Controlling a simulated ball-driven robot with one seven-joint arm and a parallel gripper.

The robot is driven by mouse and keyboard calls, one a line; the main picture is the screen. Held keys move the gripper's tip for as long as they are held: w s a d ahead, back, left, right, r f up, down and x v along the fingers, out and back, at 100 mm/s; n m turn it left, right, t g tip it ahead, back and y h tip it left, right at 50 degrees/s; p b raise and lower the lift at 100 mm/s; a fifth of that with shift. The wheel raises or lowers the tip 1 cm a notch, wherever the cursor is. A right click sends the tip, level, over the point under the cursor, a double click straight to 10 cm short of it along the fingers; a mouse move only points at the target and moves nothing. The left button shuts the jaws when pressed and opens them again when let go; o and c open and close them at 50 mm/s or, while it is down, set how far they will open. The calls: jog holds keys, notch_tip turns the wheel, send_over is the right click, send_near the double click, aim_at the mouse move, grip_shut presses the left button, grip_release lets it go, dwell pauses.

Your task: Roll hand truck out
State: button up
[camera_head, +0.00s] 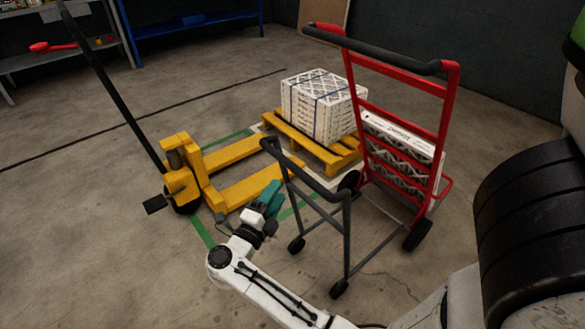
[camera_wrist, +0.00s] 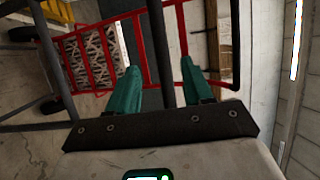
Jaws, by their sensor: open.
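The hand truck (camera_head: 445,130) has a red frame, a black top handle, dark wheels and a grey folding rear frame (camera_head: 347,235) on small casters. Boxed filters (camera_head: 395,160) rest on its low red base. My gripper (camera_head: 272,198), with teal fingers, is left of the grey frame, near its upper bar. In the wrist view my gripper (camera_wrist: 160,78) is open, and a dark bar (camera_wrist: 158,45) of the hand truck lines up between the two fingers. I cannot tell how deep it sits between them. The red frame (camera_wrist: 92,75) shows beyond.
A yellow pallet jack (camera_head: 190,175) stands at the left with its forks toward a yellow pallet (camera_head: 325,153) of strapped filters (camera_head: 320,105). Green floor tape marks the area. Stacked black tyres (camera_head: 535,215) are close on the right. Shelving (camera_head: 70,55) stands at the back left. Left floor is bare.

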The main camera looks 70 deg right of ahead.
aim_at(293, 168)
jog(key=x, duration=1)
grip_shut()
dwell(0.4)
